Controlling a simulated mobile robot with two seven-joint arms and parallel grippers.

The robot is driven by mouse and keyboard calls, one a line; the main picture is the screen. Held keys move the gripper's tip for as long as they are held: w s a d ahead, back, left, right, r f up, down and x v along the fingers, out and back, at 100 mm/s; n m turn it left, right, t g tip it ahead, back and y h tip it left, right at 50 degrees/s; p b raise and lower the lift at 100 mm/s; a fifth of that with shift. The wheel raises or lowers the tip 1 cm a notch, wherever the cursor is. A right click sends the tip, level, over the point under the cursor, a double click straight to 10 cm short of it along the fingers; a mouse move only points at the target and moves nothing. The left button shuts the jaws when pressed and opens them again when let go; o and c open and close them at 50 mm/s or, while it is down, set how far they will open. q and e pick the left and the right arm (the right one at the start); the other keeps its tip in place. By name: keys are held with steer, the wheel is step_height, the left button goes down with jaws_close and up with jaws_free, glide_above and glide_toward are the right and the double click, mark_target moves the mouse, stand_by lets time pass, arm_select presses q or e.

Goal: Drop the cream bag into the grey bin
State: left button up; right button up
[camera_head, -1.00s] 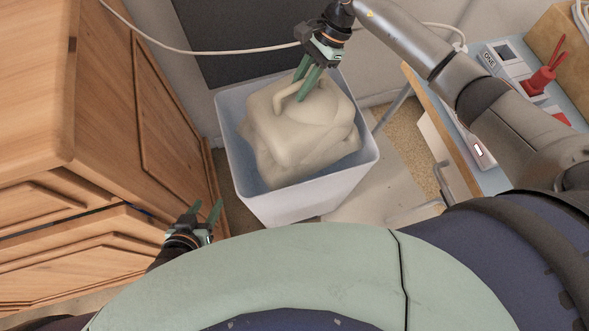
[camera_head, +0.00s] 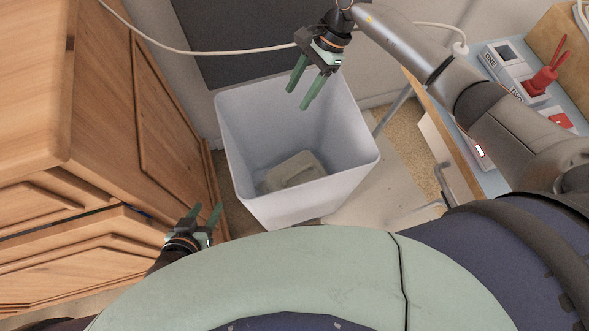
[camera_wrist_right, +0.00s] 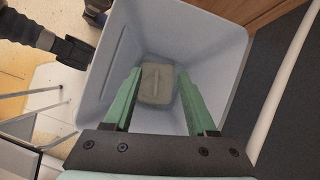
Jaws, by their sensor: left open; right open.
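The cream bag (camera_head: 294,170) lies at the bottom of the grey bin (camera_head: 354,163), with its handle on top. In the right wrist view the bag (camera_wrist_right: 156,84) shows on the floor of the bin (camera_wrist_right: 222,42), seen between the fingers. My right gripper (camera_head: 300,97) is open and empty above the bin's far rim; its two green fingers are spread apart in the right wrist view (camera_wrist_right: 156,98). My left gripper (camera_head: 205,214) is open and empty, low between the dresser and the bin, left of the bin's near side.
A wooden dresser (camera_head: 150,110) stands close on the left. A table (camera_head: 437,101) with boxes and a red item (camera_head: 543,79) is on the right. A white cable (camera_head: 200,51) runs along the wall behind the bin, in front of a dark panel (camera_head: 240,40).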

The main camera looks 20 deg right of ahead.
steer(key=v, duration=1.2)
steer(key=shift+r, duration=0.3)
